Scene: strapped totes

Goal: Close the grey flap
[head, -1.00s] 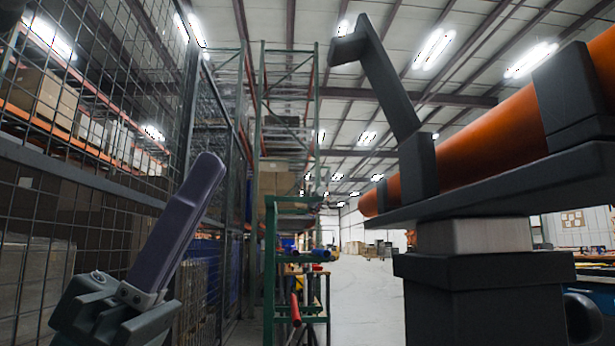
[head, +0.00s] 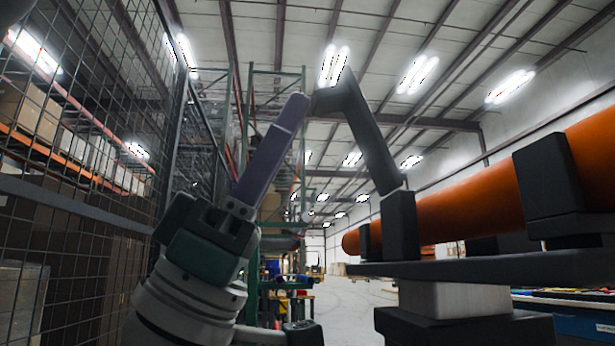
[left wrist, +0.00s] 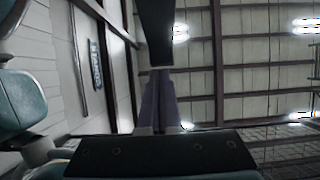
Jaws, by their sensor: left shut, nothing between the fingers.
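The grey flap (head: 370,130) is a dark bent bar standing up from a block at the left part of an orange cylinder (head: 460,215). It leans left, its hooked end pointing left, so it stands open. My left gripper (head: 298,102) is shut and empty, its purple fingers pointing up and right. Its fingertips are just left of the flap's hooked end in the head view; I cannot tell if they touch. In the left wrist view, a dark bar that looks like the flap (left wrist: 155,30) lies beyond the purple fingers (left wrist: 160,100). My right gripper is not in view.
The cylinder rests on a dark plate (head: 480,269) over a pale block (head: 455,299), with another dark block (head: 548,180) holding it at right. A wire mesh fence (head: 75,150) runs along the left. Open floor (head: 355,305) lies behind.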

